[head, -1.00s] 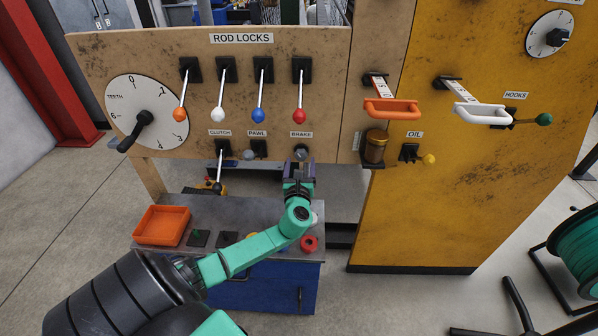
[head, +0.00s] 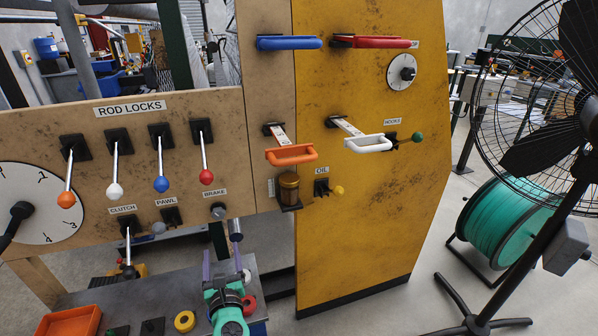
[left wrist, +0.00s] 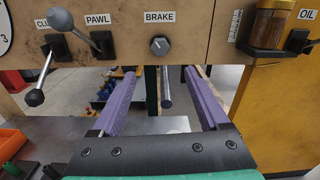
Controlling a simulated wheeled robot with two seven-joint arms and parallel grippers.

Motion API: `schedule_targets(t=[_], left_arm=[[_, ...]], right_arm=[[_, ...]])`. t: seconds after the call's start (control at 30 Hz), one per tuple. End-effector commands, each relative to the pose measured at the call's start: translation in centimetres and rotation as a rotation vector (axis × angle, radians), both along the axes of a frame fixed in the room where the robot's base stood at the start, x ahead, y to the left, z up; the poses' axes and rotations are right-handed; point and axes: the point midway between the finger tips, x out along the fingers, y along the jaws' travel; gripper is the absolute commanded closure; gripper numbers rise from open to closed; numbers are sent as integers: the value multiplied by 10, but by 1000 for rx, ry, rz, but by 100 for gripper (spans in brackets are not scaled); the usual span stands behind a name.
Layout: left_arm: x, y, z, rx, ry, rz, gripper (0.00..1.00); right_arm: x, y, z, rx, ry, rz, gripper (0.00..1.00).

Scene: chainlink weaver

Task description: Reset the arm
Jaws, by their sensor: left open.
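My left gripper (head: 222,260) is open and empty, with its purple fingers pointing at the panel below the BRAKE label. In the left wrist view the gripper (left wrist: 158,85) has its two fingers spread wide. My right gripper is not in view.
The clutch lever (head: 128,245) and pawl lever (head: 170,217) are left of the brake. Below is a bench with an orange tray (head: 72,322) and a yellow ring (head: 185,321). An oil jar (head: 289,187) is at right. A fan (head: 560,95) and green reel (head: 497,222) stand far right.

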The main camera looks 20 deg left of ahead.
Motion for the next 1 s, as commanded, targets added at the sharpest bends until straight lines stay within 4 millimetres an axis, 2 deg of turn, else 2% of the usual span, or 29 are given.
schedule_targets(t=[0.07, 0.13, 0.17, 0.3, 0.4, 0.6, 0.73, 0.87, 0.9, 1.0], left_arm=[[-1, 1, 0, -21, -7, 7, 22], [-8, 4, -3, -152, -45, 53, 22], [-13, 7, -7, -253, -75, 89, 22], [-52, 9, -39, -869, -251, 364, 22], [-79, -5, -63, -1227, -346, 575, 22], [-117, -51, -90, -1717, -455, 955, 22], [-137, -87, -94, -1947, -485, 1193, 22], [-154, -123, -89, -2132, -487, 1435, 22], [-150, -121, -105, -2109, -485, 1433, 22], [-145, -121, -134, -2094, -478, 1439, 22]], right_arm=[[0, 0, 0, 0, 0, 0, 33], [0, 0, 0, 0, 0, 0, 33], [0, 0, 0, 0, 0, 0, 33], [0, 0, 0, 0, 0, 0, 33], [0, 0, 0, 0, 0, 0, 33], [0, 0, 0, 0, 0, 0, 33], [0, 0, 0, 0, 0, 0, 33], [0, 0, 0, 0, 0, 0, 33], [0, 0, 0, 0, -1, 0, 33], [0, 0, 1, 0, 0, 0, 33]])
